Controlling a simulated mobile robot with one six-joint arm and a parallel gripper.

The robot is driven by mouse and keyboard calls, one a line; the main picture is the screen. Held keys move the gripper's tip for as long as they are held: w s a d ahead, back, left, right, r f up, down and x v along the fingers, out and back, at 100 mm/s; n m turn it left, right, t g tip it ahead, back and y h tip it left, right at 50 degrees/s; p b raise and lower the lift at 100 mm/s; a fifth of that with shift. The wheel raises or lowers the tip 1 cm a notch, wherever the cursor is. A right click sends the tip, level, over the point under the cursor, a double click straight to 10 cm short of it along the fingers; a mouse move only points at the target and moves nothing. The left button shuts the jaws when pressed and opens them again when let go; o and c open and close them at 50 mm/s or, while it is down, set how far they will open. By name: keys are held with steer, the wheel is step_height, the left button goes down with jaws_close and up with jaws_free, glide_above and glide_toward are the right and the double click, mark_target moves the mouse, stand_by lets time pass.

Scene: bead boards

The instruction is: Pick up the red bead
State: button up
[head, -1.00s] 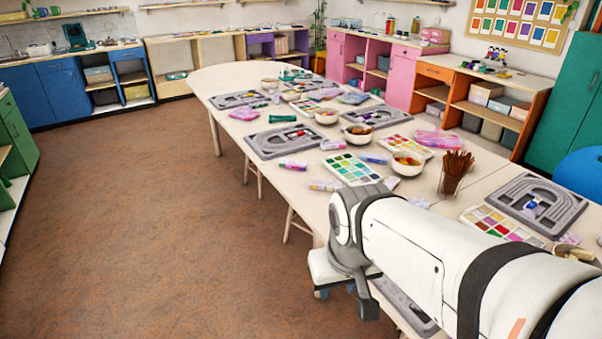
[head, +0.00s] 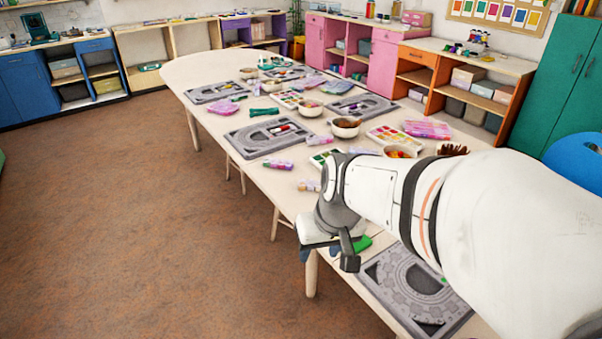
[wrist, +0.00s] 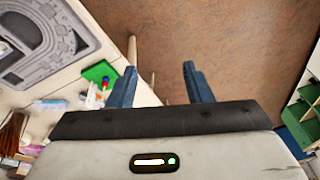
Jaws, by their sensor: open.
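My gripper (wrist: 159,72) is open and empty in the wrist view, its two blue-grey fingers apart over the table's edge and the brown floor. In the head view my gripper (head: 347,257) hangs at the table's near left edge. I cannot make out a red bead for certain. A small reddish spot shows beside a green object (wrist: 98,72) in the wrist view, left of the fingers. The green object also shows in the head view (head: 362,243), partly behind my gripper. Another small red item (head: 283,128) lies on a grey bead board (head: 250,143) farther up the table.
The long pale table (head: 190,72) holds several grey bead boards, bowls (head: 345,127) and paint sets. A near grey board (head: 440,305) lies below my arm; a board also shows in the wrist view (wrist: 20,70). Open brown floor (head: 130,220) lies left of the table.

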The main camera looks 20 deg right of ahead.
steer(key=w+d+f+m+t+y+p, duration=0.1)
steer(key=w+d+f, duration=0.25)
steer(key=w, duration=0.35)
steer(key=w+d+f+m+p, duration=0.1)
steer(key=w+d+f, duration=0.1)
steer(key=w+d, duration=0.3)
steer(key=w+d+f+m+t+h+p, duration=0.1)
steer(key=w+d+f, duration=0.5)
steer(key=d+f, duration=0.25)
steer(key=x, duration=0.6)
steer(key=shift+d+f+b, duration=0.2)
steer(key=shift+d+b, duration=0.05)
steer(key=shift+b, duration=0.15)
steer(key=shift+w+f+m, duration=0.25)
steer(key=shift+f+m, duration=0.05)
steer(key=shift+f, duration=0.15)
steer(key=shift+c, duration=0.5)
jaws_close()
